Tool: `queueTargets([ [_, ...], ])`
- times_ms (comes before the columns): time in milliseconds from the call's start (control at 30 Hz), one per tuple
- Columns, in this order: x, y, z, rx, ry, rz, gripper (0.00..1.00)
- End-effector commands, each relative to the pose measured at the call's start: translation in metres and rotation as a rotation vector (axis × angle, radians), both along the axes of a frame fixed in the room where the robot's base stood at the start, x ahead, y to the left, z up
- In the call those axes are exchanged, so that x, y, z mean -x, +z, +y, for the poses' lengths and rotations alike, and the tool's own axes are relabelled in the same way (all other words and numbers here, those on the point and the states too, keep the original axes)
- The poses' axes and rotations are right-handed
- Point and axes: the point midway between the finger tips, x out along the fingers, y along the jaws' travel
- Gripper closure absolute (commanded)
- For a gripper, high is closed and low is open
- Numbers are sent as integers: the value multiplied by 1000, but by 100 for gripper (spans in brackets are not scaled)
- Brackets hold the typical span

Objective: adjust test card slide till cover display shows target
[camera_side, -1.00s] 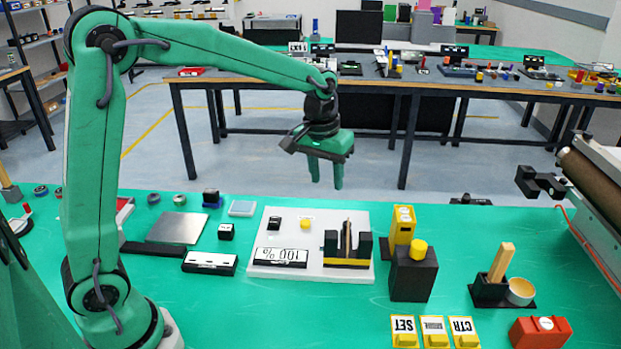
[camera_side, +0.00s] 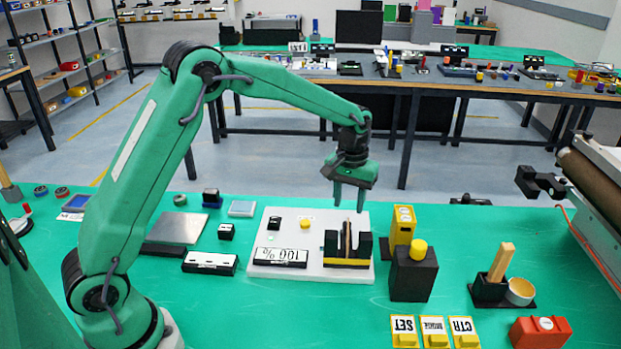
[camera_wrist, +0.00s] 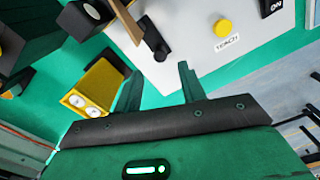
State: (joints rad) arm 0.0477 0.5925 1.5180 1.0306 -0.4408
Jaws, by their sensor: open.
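A white board (camera_side: 285,226) lies on the green table. On it, a display (camera_side: 280,257) shows an upside-down reading that looks like 100 %. Right of the display, a thin brown upright card (camera_side: 347,237) stands between the black blocks of a holder (camera_side: 331,243) with a yellow front strip. In the wrist view, the brown piece (camera_wrist: 124,20) and a small black knob (camera_wrist: 152,40) show at the top, beyond my fingers. My gripper (camera_side: 349,203) is open and empty, fingers pointing down, above and apart from the holder. Its fingers (camera_wrist: 158,84) also show in the wrist view.
A yellow button (camera_side: 306,224) is on the board. A yellow block (camera_side: 403,222) and a black box with a yellow knob (camera_side: 413,274) stand close on the right. A black-and-white block (camera_side: 210,263) lies left of the board. Free table lies in front.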

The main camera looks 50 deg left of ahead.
Motion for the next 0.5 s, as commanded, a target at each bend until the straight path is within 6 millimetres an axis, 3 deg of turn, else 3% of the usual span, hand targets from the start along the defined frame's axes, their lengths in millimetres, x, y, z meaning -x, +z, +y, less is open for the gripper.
queueTargets([
  [500,1,-56,0,0,0,3,60],
])
